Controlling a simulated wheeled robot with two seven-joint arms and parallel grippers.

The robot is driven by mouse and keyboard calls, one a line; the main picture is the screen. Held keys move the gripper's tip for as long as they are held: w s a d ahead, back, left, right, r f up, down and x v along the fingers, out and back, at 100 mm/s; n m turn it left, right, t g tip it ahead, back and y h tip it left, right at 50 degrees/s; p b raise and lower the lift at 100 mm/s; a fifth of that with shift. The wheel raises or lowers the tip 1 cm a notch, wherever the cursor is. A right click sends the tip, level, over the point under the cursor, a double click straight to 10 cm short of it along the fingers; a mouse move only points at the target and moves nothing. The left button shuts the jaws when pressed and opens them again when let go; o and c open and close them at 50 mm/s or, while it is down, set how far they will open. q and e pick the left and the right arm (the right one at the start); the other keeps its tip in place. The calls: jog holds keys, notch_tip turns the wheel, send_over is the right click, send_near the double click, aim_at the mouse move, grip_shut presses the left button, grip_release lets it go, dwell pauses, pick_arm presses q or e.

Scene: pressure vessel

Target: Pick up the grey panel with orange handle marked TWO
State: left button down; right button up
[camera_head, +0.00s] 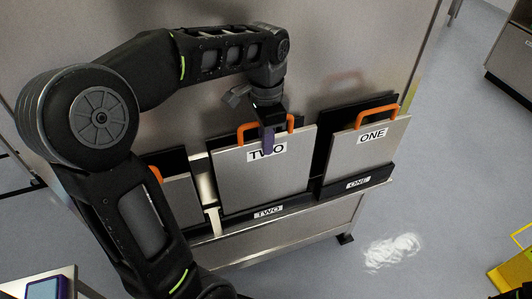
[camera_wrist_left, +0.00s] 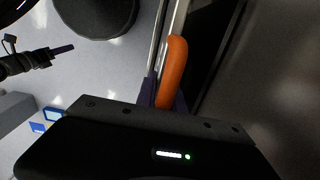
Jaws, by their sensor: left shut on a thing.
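The grey panel marked TWO (camera_head: 262,182) stands in its slot in the rack, with its orange handle (camera_head: 250,127) along the top edge. My left gripper (camera_head: 268,138) is over the panel's top edge and is shut on the orange handle. One purple finger covers part of the TWO label. In the left wrist view, the orange handle (camera_wrist_left: 172,70) stands up between the purple fingers (camera_wrist_left: 148,92). My right gripper does not show in the head view; a dark arm end with a purple finger (camera_wrist_left: 52,52) shows at the left of the left wrist view.
The grey panel marked ONE (camera_head: 366,145) with an orange handle stands to the right in the rack (camera_head: 290,213). Another panel (camera_head: 178,200) stands to the left, partly behind my left arm. A large metal wall rises behind. A white patch (camera_head: 392,252) lies on the floor.

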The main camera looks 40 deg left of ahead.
pick_arm(q)
notch_tip(320, 180, up, 5)
dwell(0.8)
